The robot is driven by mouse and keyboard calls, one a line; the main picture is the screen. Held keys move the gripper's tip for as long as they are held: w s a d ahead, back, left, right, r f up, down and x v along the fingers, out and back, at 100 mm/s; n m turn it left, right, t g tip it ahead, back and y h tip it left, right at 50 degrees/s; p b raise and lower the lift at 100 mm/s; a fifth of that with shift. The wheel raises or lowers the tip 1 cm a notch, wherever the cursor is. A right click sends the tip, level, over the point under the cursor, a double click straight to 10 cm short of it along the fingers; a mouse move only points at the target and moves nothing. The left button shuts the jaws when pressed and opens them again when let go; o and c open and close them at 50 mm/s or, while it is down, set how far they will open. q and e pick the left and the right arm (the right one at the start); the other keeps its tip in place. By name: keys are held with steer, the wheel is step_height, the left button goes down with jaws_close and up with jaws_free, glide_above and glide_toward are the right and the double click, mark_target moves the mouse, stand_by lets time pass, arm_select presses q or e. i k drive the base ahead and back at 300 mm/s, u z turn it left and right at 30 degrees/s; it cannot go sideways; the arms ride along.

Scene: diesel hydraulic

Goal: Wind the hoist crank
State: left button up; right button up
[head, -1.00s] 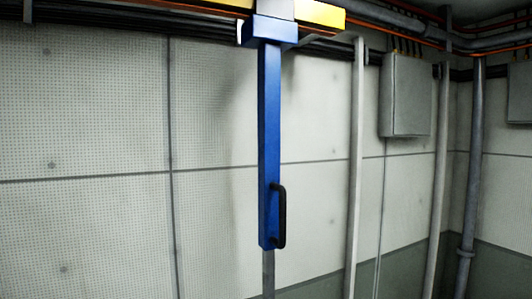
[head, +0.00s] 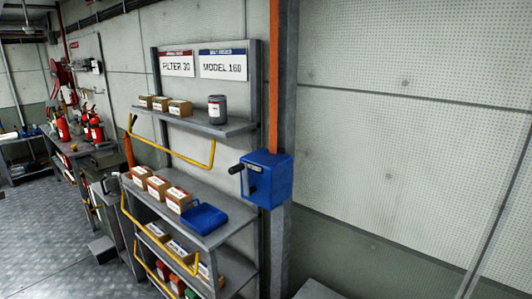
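A blue hoist box (head: 268,179) is fixed to a grey upright post beside a shelf rack. Its crank, with a black handle (head: 236,169), sticks out from the left side of the box. An orange vertical strip (head: 274,80) runs up the post above the box. Neither of my grippers is in view, and nothing touches the crank.
The shelf rack (head: 205,125) left of the box holds small cartons, a grey can (head: 217,109) and a blue tray (head: 204,218). Yellow rails (head: 175,146) front its shelves. A workbench (head: 92,158) with red extinguishers stands farther left. Patterned floor (head: 50,240) is open at lower left.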

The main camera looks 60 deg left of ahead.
mark_target(242, 167)
steer(key=u, duration=3.55)
steer(key=i, duration=0.65)
steer(key=z, duration=2.75)
steer(key=i, duration=0.15)
steer(key=z, duration=0.3)
